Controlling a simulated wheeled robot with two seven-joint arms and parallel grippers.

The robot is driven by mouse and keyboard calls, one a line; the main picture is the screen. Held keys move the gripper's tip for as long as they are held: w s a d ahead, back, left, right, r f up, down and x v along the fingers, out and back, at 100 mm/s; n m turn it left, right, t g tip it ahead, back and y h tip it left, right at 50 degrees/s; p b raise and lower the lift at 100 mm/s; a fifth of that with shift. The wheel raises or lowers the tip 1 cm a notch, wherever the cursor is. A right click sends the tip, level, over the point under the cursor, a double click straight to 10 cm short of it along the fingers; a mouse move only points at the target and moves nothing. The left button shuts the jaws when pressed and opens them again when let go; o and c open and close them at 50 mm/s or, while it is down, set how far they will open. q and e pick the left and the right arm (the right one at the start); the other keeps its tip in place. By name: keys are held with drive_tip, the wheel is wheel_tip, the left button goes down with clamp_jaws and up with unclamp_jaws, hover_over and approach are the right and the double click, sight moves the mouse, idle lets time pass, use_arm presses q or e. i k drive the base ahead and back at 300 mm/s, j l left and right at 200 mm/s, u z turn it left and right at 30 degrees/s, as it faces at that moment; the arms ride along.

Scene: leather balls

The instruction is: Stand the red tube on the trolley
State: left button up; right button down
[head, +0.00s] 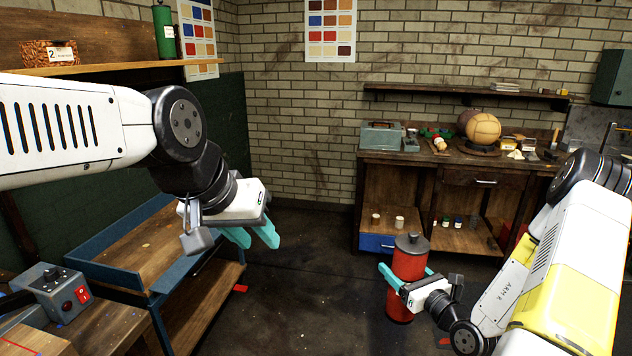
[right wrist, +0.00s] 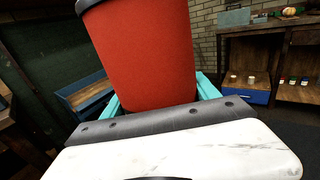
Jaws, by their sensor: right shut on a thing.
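The red tube (head: 407,266) has a dark lid with a knob and a dark band. It is about upright in the head view, right of centre. My right gripper (head: 402,281) is shut around its middle. In the right wrist view the red tube (right wrist: 145,55) fills the space between the teal fingers, and its lower end is hidden. The trolley (head: 150,291), blue-framed with wooden shelves, stands at the left, well apart from the tube. It also shows in the right wrist view (right wrist: 84,93). My left gripper (head: 255,238) is open and empty, right of the trolley.
A workbench (head: 455,165) with balls, tins and a blue drawer stands at the back right. A control box (head: 52,292) with a red switch sits on a table at the lower left. The dark floor (head: 300,290) between trolley and tube is mostly clear.

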sight(156, 235)
drive_tip(key=i+u, duration=0.1)
drive_tip(key=i, duration=0.55)
drive_tip(key=i+l, duration=0.15)
drive_tip(key=i, duration=0.5)
drive_tip(key=i+u, duration=0.25)
drive_tip(key=u, duration=0.2)
drive_tip(key=i+u, duration=0.3)
drive_tip(key=u, duration=0.2)
drive_tip(key=i+l+u, duration=0.1)
drive_tip(key=i+u, duration=0.15)
drive_tip(key=u, duration=0.2)
drive_tip(key=i+u, duration=0.15)
drive_tip(key=u, duration=0.25)
drive_tip(key=i+u, duration=0.2)
drive_tip(key=u, duration=0.15)
drive_tip(key=i+u, duration=0.15)
drive_tip(key=u, duration=0.25)
drive_tip(key=i+l+u, duration=0.15)
drive_tip(key=u, duration=0.25)
